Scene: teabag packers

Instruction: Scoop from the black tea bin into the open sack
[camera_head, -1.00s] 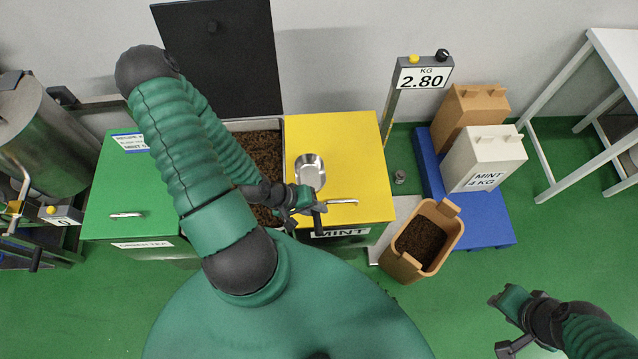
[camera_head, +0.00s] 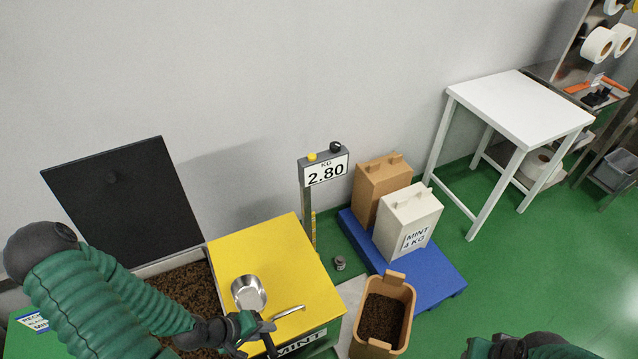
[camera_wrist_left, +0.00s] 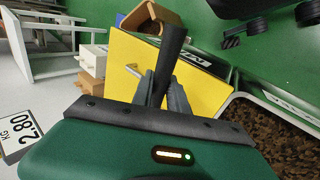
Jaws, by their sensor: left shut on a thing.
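The black tea bin stands open at lower left in the head view, its black lid (camera_head: 125,200) raised and dark loose tea (camera_head: 190,288) inside. My left gripper (camera_head: 256,334) is shut on the dark handle of a metal scoop (camera_head: 249,293). The scoop's bowl looks empty and is over the left part of the yellow mint lid. In the left wrist view the fingers (camera_wrist_left: 160,88) clamp the handle (camera_wrist_left: 174,50). The open tan sack (camera_head: 399,292) stands right of the yellow bin, with dark tea in it. My right gripper (camera_head: 490,347) is cut off by the bottom edge.
The yellow mint bin (camera_head: 275,262) lies between the tea and the sack. The scale display (camera_head: 327,172) reads 2.80 KG. A blue pallet (camera_head: 430,277) holds a brown sack (camera_head: 372,188) and a white MINT sack (camera_head: 412,222). A white table (camera_head: 520,108) stands at the back right.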

